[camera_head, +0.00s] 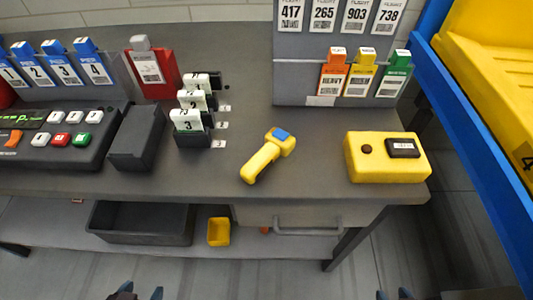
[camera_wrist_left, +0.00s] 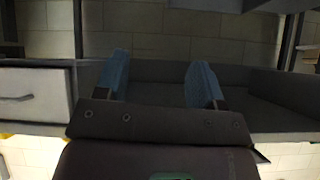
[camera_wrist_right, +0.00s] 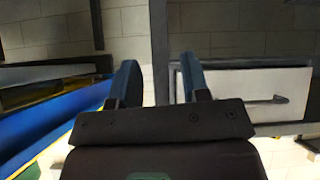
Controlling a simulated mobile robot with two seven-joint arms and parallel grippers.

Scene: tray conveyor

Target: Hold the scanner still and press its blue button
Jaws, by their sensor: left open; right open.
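A yellow box (camera_head: 357,171) with a dark display stands right of the scanner. A drawer handle (camera_head: 308,231) juts below the front edge. A blue conveyor side (camera_head: 470,120) runs at right. Table around the scanner is clear.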

